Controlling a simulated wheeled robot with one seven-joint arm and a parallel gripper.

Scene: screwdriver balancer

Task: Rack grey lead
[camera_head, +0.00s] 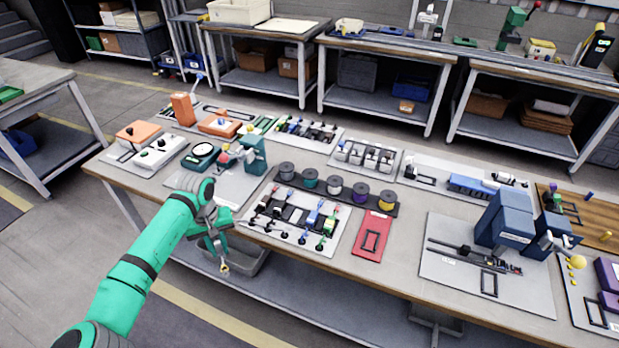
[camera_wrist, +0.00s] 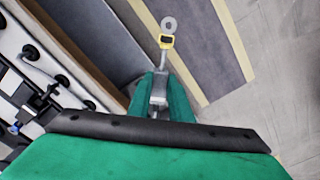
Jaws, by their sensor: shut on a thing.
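My gripper (camera_head: 221,252) is shut on a grey lead (camera_head: 224,268) and holds it in the air off the table's front edge, with the end pointing down. In the wrist view, the green fingers of my gripper (camera_wrist: 160,82) pinch the lead's grey body. A yellow-banded part and a flat grey ring end (camera_wrist: 168,24) stick out beyond the fingertips. A white board (camera_head: 338,226) on the table, right of my gripper, carries a black rack (camera_head: 294,214) with several coloured leads. The board's edge with black fittings also shows at the left of the wrist view (camera_wrist: 22,60).
A black strip with several spools (camera_head: 334,186) lies behind the board, and a red plate (camera_head: 372,236) lies right of it. A teal device (camera_head: 252,154) stands behind my gripper. The table (camera_head: 390,274) is crowded; the space before its front edge is free.

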